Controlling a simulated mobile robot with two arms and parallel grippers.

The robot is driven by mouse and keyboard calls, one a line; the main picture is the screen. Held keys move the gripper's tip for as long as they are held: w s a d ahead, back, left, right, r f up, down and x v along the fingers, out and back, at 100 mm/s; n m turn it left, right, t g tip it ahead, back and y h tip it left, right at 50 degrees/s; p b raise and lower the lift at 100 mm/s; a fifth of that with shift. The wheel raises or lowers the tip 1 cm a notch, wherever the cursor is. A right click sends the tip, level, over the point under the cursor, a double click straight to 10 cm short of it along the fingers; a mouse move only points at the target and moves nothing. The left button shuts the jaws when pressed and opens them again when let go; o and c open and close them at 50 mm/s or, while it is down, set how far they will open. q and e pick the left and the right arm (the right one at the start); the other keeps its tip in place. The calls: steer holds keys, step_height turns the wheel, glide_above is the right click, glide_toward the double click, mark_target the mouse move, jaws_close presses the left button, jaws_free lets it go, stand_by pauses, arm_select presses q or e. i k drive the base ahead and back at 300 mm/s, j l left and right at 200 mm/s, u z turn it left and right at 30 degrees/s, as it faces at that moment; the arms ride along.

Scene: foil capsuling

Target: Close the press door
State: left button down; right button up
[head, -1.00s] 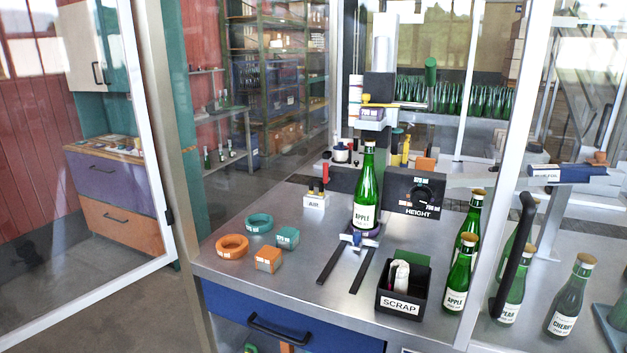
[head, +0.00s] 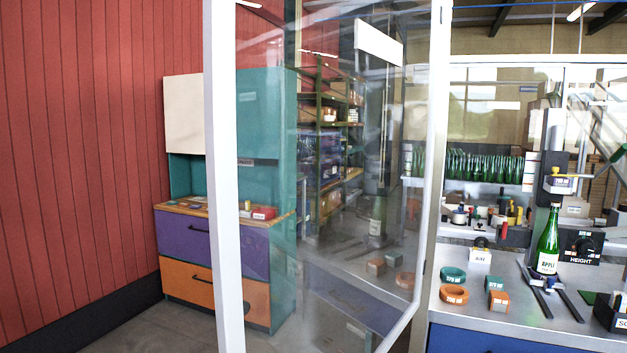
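The glass door with a white frame (head: 222,180) stands swung open at the left of the press bench. Its hinge side is by the upright post (head: 432,160) at the bench's left edge. Its pane reflects the bench, and the cabinet and shelves show through it. A green bottle labelled APPLE (head: 548,240) stands upright in the press (head: 553,190) on the steel bench (head: 470,318). Neither of my grippers is in view.
Orange (head: 454,294) and teal rings and small blocks lie on the bench's left part. A black scrap box (head: 610,318) is at the right edge. A teal, purple and orange cabinet (head: 188,240) stands behind the door, against a red wall (head: 80,150).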

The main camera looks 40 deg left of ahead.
mark_target(218, 17)
steer(key=j+z, duration=0.15)
steer(key=j, duration=0.55)
steer(key=k+j+z, duration=0.1)
steer(key=j, duration=0.6)
steer(key=k+j+z, duration=0.15)
steer(key=j, duration=0.55)
steer(key=i+j, duration=0.1)
steer(key=j, duration=0.15)
steer(key=i+j, duration=0.1)
steer(key=j, duration=0.15)
steer(key=j+z, duration=0.15)
steer(key=z, duration=0.2)
steer(key=j+z, duration=0.15)
steer(key=z, duration=0.15)
steer(key=j+z, duration=0.15)
steer(key=z, duration=0.2)
